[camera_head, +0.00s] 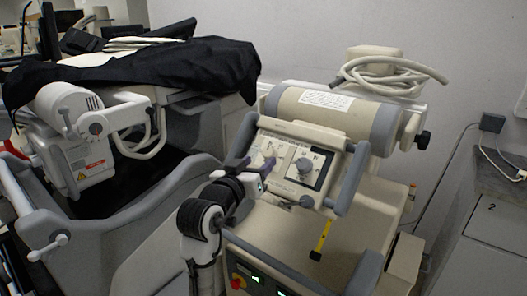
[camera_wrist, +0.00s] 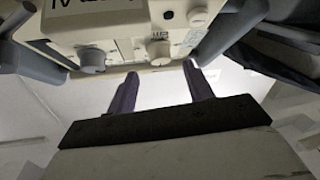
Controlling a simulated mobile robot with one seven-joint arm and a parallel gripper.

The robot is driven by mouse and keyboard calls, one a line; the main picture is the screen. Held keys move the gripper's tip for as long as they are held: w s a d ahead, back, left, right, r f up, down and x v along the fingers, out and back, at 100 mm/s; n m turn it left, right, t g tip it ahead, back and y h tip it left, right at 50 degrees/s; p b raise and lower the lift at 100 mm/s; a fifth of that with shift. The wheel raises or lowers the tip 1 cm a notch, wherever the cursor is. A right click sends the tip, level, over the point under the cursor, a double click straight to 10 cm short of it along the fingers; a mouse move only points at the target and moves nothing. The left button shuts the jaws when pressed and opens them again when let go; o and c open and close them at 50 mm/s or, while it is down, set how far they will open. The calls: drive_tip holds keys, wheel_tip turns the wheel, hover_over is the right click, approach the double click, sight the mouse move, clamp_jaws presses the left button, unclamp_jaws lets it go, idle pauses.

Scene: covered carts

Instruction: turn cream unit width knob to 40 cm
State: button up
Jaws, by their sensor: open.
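The cream unit (camera_head: 345,118) stands right of centre in the head view, with a tilted control panel (camera_head: 283,139) on its front. A grey knob (camera_head: 304,166) sits on a dark-framed dial on the panel's right half. Smaller pale knobs (camera_head: 268,150) sit on its left half. I cannot read which one is the width knob. My gripper (camera_head: 256,164), with purple fingers, is open in front of the panel's left half. The space between my fingers (camera_wrist: 161,76) is empty.
Grey handle bars (camera_head: 352,178) flank the panel. A coiled pale cable (camera_head: 385,75) lies on top of the unit. A second grey machine under a black cover (camera_head: 190,66) stands at left. A grey cabinet (camera_head: 492,225) stands at right.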

sight(266, 155)
drive_tip(key=shift+p+x, duration=0.45)
drive_tip(key=shift+x, duration=1.7)
drive_tip(key=shift+c, duration=0.3)
drive_tip(key=c, duration=0.9)
